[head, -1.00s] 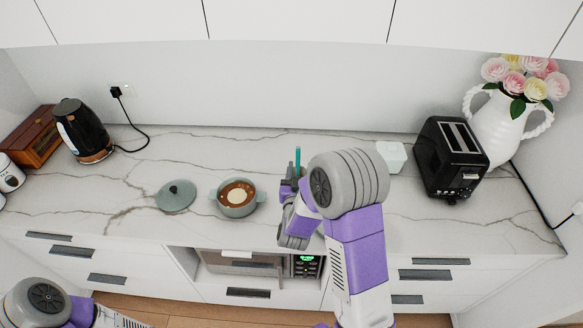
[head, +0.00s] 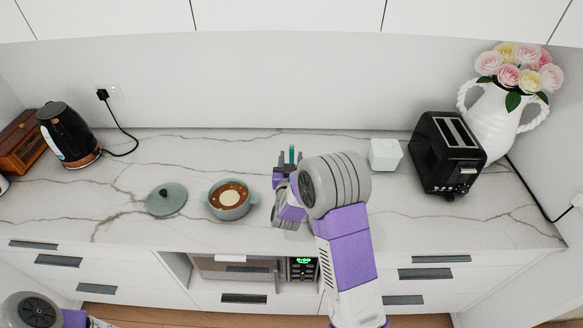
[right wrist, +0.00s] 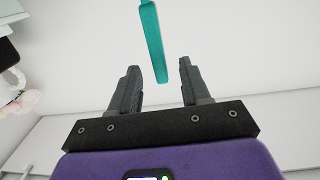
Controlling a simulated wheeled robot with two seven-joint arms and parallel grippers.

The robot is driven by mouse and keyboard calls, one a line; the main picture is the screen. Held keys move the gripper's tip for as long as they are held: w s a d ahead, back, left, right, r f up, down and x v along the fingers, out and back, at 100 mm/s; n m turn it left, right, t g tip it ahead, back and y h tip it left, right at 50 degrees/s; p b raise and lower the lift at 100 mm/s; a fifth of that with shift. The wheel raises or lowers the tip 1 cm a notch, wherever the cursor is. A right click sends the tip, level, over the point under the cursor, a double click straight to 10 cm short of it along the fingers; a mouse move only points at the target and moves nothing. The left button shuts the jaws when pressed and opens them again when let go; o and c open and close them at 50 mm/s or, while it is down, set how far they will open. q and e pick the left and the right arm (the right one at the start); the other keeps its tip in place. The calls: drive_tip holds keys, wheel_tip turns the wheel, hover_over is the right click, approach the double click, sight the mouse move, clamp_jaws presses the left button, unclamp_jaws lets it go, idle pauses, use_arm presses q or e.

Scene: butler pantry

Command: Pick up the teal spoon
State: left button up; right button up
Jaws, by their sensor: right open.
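The teal spoon (head: 291,153) stands upright in the head view, its teal end showing just beyond my right gripper. My right gripper (head: 290,161) is open over the counter, with one finger to each side of the spoon in this view. In the right wrist view the spoon (right wrist: 152,45) is a flat teal strip. Its near end comes close to the gap between the open fingers (right wrist: 158,68), and no contact shows. The spoon's lower part is hidden behind my right gripper and arm in the head view. My left gripper is out of view.
A teal pot (head: 229,212) of brown food and its lid (head: 166,199) stand left of my right gripper. A white cup (head: 385,155), black toaster (head: 447,155) and flower vase (head: 497,115) stand right. A kettle (head: 68,137) is far left. The counter's middle back is clear.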

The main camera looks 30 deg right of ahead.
drive_tip(key=shift+w+d, duration=0.2)
drive_tip(key=shift+w, duration=0.05)
drive_tip(key=shift+c, duration=0.5)
clamp_jaws()
